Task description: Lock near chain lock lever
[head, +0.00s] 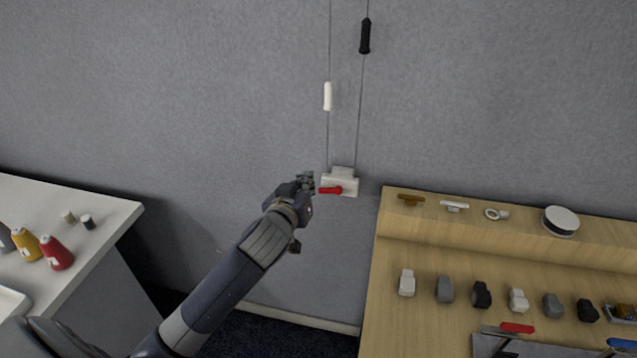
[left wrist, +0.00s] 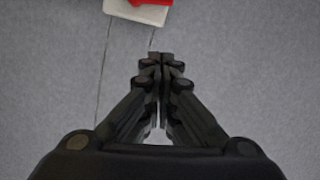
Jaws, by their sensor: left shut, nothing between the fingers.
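The chain lock is a small white box (head: 342,183) on the grey wall, with two thin cords running up from it. Its red lever (head: 330,190) lies about level and points left. My left gripper (head: 306,182) is just left of the lever's tip in the head view; I cannot tell whether they touch. In the left wrist view the gripper (left wrist: 160,62) is shut and empty, with the white box (left wrist: 135,13) and part of the red lever (left wrist: 150,2) at the top edge, apart from the fingertips. My right gripper is not in view.
A white handle (head: 327,96) and a black handle (head: 365,36) hang on the cords. A wooden bench (head: 410,250) with small parts stands at right. A white table (head: 110,215) with red and yellow bottles is at left. The wall around the lock is clear.

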